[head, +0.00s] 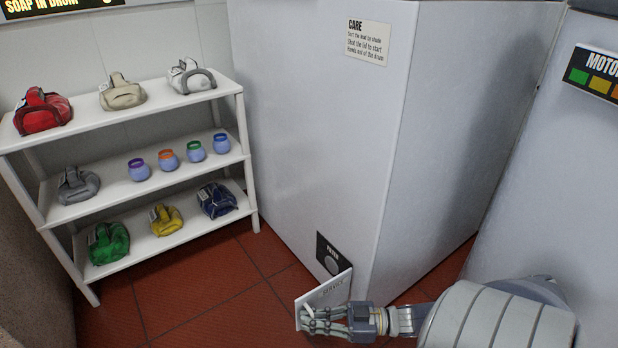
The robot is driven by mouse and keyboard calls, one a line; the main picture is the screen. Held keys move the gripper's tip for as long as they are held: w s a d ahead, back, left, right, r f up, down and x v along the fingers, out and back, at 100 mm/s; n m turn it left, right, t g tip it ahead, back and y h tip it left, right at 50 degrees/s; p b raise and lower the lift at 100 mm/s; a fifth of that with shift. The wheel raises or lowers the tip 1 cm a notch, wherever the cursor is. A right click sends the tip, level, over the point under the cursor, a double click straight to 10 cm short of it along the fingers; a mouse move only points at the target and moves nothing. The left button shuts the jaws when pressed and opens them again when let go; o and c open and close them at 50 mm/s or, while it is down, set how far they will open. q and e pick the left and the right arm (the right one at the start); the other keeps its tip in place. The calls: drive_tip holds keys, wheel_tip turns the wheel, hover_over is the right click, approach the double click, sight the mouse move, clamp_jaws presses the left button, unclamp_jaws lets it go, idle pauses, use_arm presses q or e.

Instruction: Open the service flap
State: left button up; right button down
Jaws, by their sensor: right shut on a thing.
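The service flap (334,290) is a small white panel low on the front of the tall white machine (300,120), near its corner. It stands swung out from the machine's face, with lettering on it too small to read. Behind it shows a dark recess (321,249) with a round grey part (331,264) and a small label. My right gripper (308,319) comes in from the lower right and is shut on the flap at its lower outer edge. The fingers hide part of that edge. My left gripper is not in view.
A white three-tier shelf (150,116) stands at the left with colored bags and several small jars. A second white machine (540,180) stands at the right. Open red tile floor (215,290) lies between the shelf and the flap.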

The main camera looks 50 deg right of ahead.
drive_tip(key=shift+w+d, duration=0.15)
drive_tip(key=shift+d, duration=0.2)
drive_tip(key=c, duration=2)
unclamp_jaws()
drive_tip(key=shift+a, duration=0.2)
